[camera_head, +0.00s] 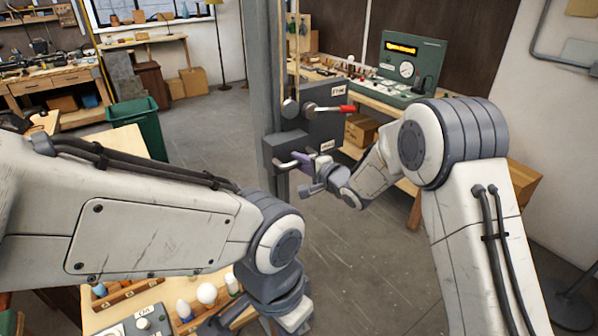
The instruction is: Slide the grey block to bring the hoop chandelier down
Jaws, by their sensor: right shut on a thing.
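The grey block (282,146) sits on the front of an upright grey post (261,70), and a pale bar handle sticks out of it. My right gripper (303,160) is shut on this handle, just in front of the block. My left gripper (226,321) is low at the bottom edge, over the near workbench and away from the block. Its fingers are partly cut off, so I cannot tell whether they are open. The hoop chandelier is not in view.
A dark grey box (325,128) with a red-tipped lever (347,109) is behind the block. A green console (412,66) stands on the back bench. The near workbench (110,297) holds bulbs (207,293). A green bin (138,126) stands left. Floor between is clear.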

